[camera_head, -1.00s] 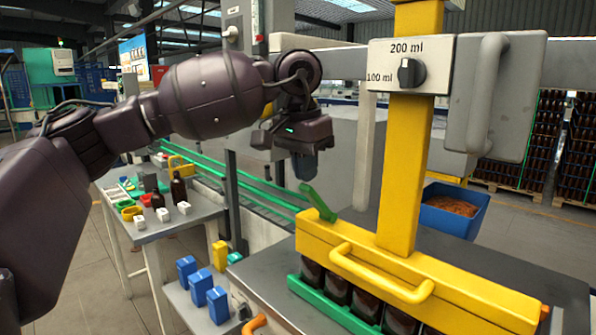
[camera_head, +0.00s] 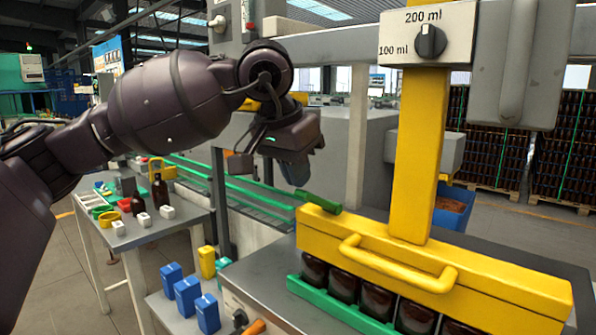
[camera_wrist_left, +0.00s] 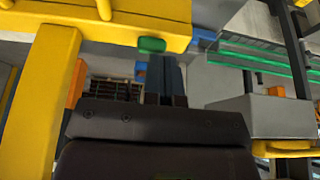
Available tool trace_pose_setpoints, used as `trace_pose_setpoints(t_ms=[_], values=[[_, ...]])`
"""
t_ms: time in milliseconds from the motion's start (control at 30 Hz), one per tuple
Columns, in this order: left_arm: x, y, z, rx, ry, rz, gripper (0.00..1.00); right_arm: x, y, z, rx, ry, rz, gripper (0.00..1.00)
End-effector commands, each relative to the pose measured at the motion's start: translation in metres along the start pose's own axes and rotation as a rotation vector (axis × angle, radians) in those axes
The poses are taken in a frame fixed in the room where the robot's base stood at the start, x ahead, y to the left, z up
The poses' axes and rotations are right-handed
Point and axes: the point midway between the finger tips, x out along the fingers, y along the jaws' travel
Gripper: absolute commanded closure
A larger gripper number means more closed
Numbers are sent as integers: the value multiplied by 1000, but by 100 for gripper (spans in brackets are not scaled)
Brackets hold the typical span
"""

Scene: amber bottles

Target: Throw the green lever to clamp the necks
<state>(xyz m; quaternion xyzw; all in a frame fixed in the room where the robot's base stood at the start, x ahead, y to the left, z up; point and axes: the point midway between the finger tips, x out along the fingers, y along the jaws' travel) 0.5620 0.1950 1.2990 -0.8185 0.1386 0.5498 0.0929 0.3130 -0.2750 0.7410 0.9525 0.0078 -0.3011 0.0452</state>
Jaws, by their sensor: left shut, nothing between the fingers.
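The green lever (camera_head: 318,202) lies nearly flat on the left end of the yellow clamp bar (camera_head: 420,270). Its green end also shows in the left wrist view (camera_wrist_left: 152,45). Several amber bottles (camera_head: 376,300) stand in a row under the bar, in a green tray (camera_head: 330,303); the bar hides their necks. My left gripper (camera_head: 296,172) is shut and empty, pointing down just above and left of the lever. In the left wrist view its fingers (camera_wrist_left: 165,80) come close to the lever's end; I cannot tell whether they touch it.
A yellow post (camera_head: 418,150) rises from the bar to a dial panel (camera_head: 428,38). A yellow handle (camera_head: 395,268) sticks out in front. Blue blocks (camera_head: 187,296) stand at lower left. A side table (camera_head: 140,232) carries small bottles and white pieces. A blue bin (camera_head: 452,208) stands behind.

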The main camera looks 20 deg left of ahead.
Motion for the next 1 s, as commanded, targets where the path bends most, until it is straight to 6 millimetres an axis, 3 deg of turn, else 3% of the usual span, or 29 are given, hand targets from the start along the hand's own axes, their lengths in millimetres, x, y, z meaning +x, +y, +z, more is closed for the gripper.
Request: trace_pose_setpoints(t_ms=[400, 1000], values=[[12, -1, 19, 0, 97, 0, 100, 12, -2, 4, -12, 7, -7, 57], [10, 0, 21, 0, 125, 0, 100, 13, -2, 4, -13, 6, -8, 57]])
